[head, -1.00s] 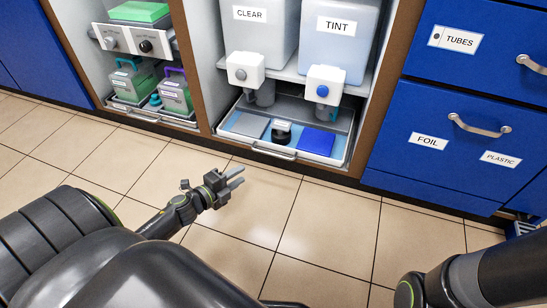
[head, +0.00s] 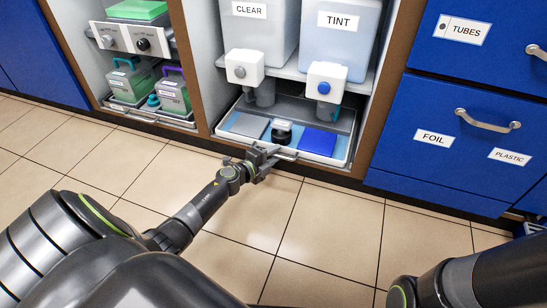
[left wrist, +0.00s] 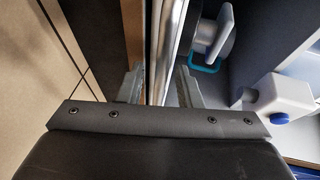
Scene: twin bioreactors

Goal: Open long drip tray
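The long drip tray (head: 343,160), light-rimmed with a pale blue floor, sits low in the cabinet below the CLEAR and TINT tanks. A metal handle (head: 284,155) runs along its front. My left gripper (head: 272,153) is at the handle's left part. In the left wrist view, the fingers of my left gripper (left wrist: 158,88) stand apart, one on each side of a long metal bar (left wrist: 163,50). The grip looks open around the bar; firm contact on both sides does not show. My right gripper is out of view.
The tray holds a grey block (head: 248,125), a black round item (head: 282,132) and a blue block (head: 319,141). Spouts of the CLEAR tank (head: 257,30) and TINT tank (head: 338,45) hang above. Tiled floor (head: 320,225) in front is clear. Blue drawers (head: 455,110) stand right.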

